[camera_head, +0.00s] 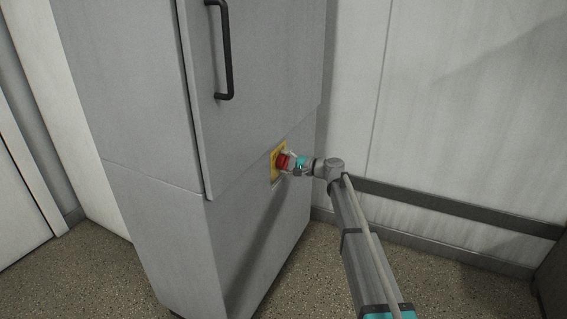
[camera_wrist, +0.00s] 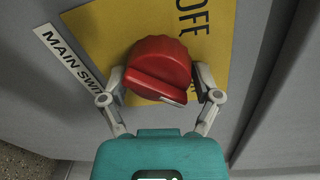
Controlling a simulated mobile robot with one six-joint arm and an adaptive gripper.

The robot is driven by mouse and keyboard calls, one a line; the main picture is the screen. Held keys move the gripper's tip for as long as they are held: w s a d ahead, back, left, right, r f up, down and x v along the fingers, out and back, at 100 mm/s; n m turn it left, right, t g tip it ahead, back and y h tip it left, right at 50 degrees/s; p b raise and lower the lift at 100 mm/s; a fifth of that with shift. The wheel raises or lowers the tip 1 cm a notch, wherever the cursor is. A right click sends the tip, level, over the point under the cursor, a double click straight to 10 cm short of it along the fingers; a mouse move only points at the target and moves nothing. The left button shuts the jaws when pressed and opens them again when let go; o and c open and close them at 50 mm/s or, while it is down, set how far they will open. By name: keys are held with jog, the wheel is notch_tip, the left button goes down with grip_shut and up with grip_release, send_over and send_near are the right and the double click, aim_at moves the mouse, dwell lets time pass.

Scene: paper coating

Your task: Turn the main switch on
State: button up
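The main switch is a red rotary knob (camera_head: 282,162) on a yellow plate (camera_head: 275,168), low on the side of the grey cabinet. In the wrist view the knob (camera_wrist: 158,68) has a raised grip bar lying across the picture, tilted slightly down to the right. The word OFF shows on the yellow plate (camera_wrist: 103,25) above it. My gripper (camera_wrist: 159,78) is at the knob, its fingers spread wide, one on the left and one on the right of it. The fingertips are very close to the knob's edges; whether they press on it is unclear.
The grey cabinet (camera_head: 150,220) has a black door handle (camera_head: 226,60) above the switch. A white label (camera_wrist: 70,60) reading MAIN SWI, partly hidden, is beside the plate. A white wall with a dark rail (camera_head: 450,203) stands behind my arm. Speckled floor (camera_head: 60,270) lies clear in front.

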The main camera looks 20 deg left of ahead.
jog(key=shift+o, duration=0.7)
jog(key=shift+d, duration=0.1)
